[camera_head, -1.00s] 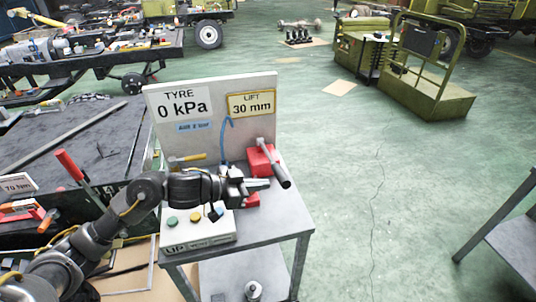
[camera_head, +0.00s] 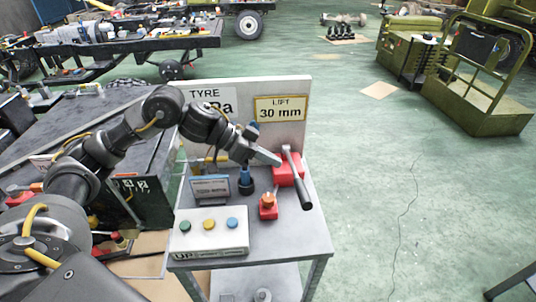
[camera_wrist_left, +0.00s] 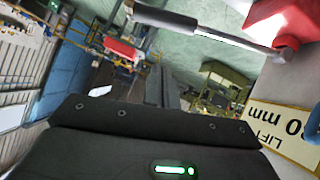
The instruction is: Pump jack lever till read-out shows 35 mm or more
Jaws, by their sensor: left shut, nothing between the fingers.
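The jack is a red block (camera_head: 284,174) at the right of the small grey table, with a lever (camera_head: 300,186) whose dark grip points toward the front. The read-out (camera_head: 280,108) on the white panel shows 30 mm. My left gripper (camera_head: 270,158) is shut and empty, just left of the lever's upper end; whether it touches is unclear. In the left wrist view, the lever (camera_wrist_left: 232,39) crosses the top, beyond the shut fingers (camera_wrist_left: 166,88), and the read-out (camera_wrist_left: 290,136) is upside down at right. My right gripper is out of view.
A button box (camera_head: 209,232) with green, yellow and blue buttons stands at the table's front left. My left arm covers part of the TYRE sign. Open floor lies right of the table.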

